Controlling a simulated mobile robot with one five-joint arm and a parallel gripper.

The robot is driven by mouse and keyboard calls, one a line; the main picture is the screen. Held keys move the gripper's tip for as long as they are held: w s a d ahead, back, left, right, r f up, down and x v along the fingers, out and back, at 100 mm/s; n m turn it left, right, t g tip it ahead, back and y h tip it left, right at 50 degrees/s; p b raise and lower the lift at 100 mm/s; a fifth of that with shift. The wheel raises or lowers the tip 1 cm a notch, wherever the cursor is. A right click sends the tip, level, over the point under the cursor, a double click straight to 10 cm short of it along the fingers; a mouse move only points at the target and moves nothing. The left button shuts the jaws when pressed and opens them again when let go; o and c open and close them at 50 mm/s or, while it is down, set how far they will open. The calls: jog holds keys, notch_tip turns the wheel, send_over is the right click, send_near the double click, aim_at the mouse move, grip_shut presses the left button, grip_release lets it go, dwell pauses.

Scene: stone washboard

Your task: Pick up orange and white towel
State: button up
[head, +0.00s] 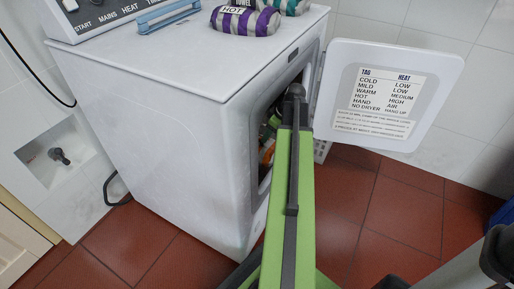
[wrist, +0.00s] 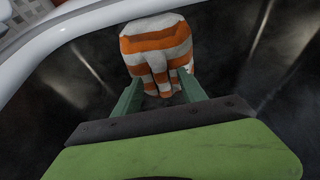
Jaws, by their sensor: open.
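The orange and white towel (wrist: 156,38) is a rolled, striped bundle inside the dark drum, at the top middle of the wrist view. In the head view, an orange patch (head: 267,153) shows through the machine's opening, mostly hidden by my arm. My gripper (wrist: 160,77) is open inside the drum. Its two green fingers reach up toward the lower end of the towel, one on each side. The towel's lower end lies between the fingertips, and I cannot tell whether they touch it. In the head view the gripper is hidden inside the machine.
The white machine (head: 170,90) has its door (head: 385,95) swung open to the right. On top lie a purple and white towel (head: 246,20), a teal striped towel (head: 292,6) and a blue rack (head: 167,16).

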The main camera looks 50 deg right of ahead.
aim_at(260, 137)
jog(key=w, duration=0.3)
jog(key=shift+w+a, duration=0.15)
jog(key=shift+a, duration=0.2)
jog(key=b+x, duration=0.3)
jog(key=shift+f, duration=0.15)
grip_shut()
dwell(0.9)
